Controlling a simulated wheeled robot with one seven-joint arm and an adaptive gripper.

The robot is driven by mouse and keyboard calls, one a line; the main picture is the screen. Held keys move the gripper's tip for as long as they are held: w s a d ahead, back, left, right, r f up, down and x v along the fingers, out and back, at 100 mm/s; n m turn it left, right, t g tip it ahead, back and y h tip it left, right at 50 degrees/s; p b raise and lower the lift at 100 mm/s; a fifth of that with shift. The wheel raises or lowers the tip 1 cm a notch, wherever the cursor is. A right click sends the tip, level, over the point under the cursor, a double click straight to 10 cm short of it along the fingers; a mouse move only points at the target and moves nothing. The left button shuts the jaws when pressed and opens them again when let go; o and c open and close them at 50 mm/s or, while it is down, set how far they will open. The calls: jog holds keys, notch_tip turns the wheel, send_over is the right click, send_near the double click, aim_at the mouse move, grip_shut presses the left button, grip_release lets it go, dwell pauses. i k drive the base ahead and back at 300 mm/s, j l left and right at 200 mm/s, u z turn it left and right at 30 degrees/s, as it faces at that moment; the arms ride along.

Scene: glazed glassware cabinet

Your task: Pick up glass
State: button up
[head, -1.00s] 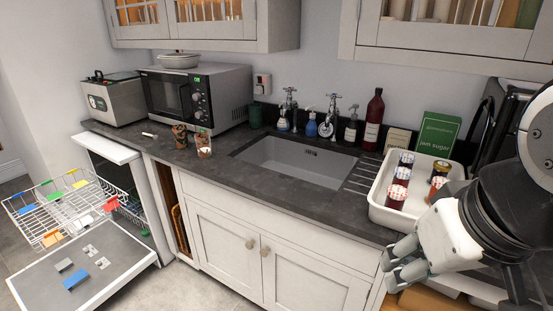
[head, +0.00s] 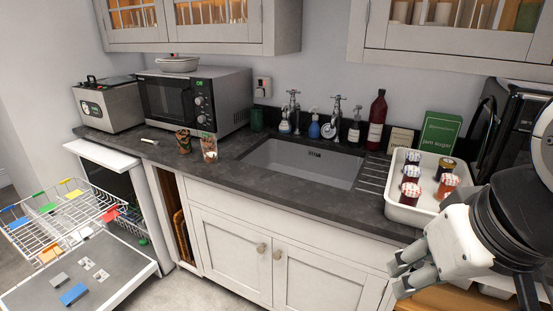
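A clear glass tumbler (head: 209,148) with a reddish-brown pattern or contents stands upright on the dark worktop, left of the sink. A darker patterned tumbler (head: 183,141) stands just left of it. Upright pieces, too small to identify, show behind the panes of the upper right cabinet (head: 465,14) and the upper left cabinet (head: 180,12). My gripper (head: 402,274) is at the lower right, in front of the worktop edge. Its fingers appear apart with nothing between them. It is far from the tumblers and below the cabinets.
A white tray (head: 394,208) of jars sits near my arm. The sink (head: 300,162), taps and bottles fill the middle. A microwave (head: 190,100) is behind the tumblers. The open dishwasher door (head: 110,275) and its rack (head: 60,222) jut out at lower left.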

aim_at(209, 143)
jog(key=i+j+u, duration=0.2)
jog(key=i+j, duration=0.2)
jog(key=i+j+u, duration=0.15)
jog(key=i+j, duration=0.15)
jog(key=i, duration=0.3)
jog(key=i+j+u, duration=0.2)
jog(key=i, duration=0.3)
jog(key=i+j+u, duration=0.2)
jog(key=i, duration=0.35)
